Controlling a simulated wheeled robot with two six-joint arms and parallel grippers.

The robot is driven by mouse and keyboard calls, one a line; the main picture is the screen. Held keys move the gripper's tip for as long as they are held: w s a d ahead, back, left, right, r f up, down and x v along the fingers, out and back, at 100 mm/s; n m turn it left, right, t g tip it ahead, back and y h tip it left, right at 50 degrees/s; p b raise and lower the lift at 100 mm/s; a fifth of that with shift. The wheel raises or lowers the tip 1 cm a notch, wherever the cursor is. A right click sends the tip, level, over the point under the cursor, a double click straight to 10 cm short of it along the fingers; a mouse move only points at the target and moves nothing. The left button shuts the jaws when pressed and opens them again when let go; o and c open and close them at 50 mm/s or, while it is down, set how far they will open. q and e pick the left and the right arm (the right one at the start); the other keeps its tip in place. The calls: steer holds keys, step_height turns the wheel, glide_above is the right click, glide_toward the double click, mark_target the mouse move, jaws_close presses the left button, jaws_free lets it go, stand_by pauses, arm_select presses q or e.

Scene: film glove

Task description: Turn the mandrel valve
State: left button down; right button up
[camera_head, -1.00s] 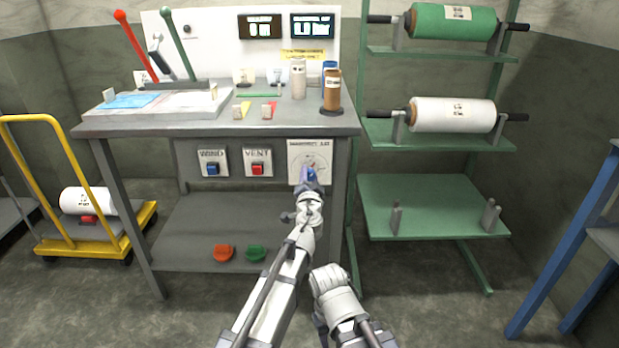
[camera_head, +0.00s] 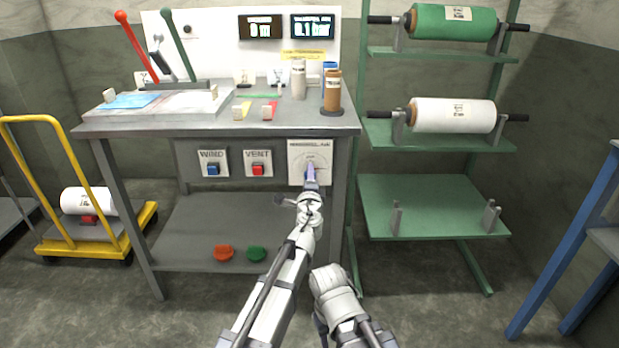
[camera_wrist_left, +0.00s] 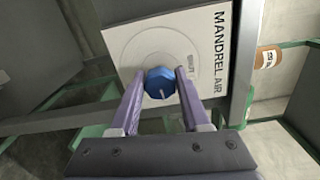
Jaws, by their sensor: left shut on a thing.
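The mandrel valve is a blue knob (camera_wrist_left: 159,80) on a white plate (camera_wrist_left: 118,38) marked MANDREL AIR, with SHUT printed on its dial. In the head view the plate (camera_head: 296,150) is on the front of the bench, at its right end. My left gripper (camera_head: 311,176) reaches up to the knob and mostly hides it there. In the left wrist view its two purple fingers lie on either side of the knob, shut on it. A white line marks the knob's face. My right arm shows at the bottom centre, but its gripper cannot be made out.
WIND (camera_head: 213,163) and VENT (camera_head: 258,163) button plates sit left of the valve. A display (camera_head: 313,26) above the bench reads 0.1 bar. A green roll rack (camera_head: 432,205) stands close on the right. The floor before the bench is clear.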

arm_select(q)
steer(key=shift+m, duration=0.5)
stand_by(0.3)
steer(key=shift+c, duration=1.9)
jaws_free()
steer(key=shift+s, duration=0.1)
steer(key=s, duration=0.7)
steer(key=shift+s, duration=0.35)
arm_select(e)
steer(key=shift+s+d, duration=0.6)
steer(key=shift+s, duration=0.25)
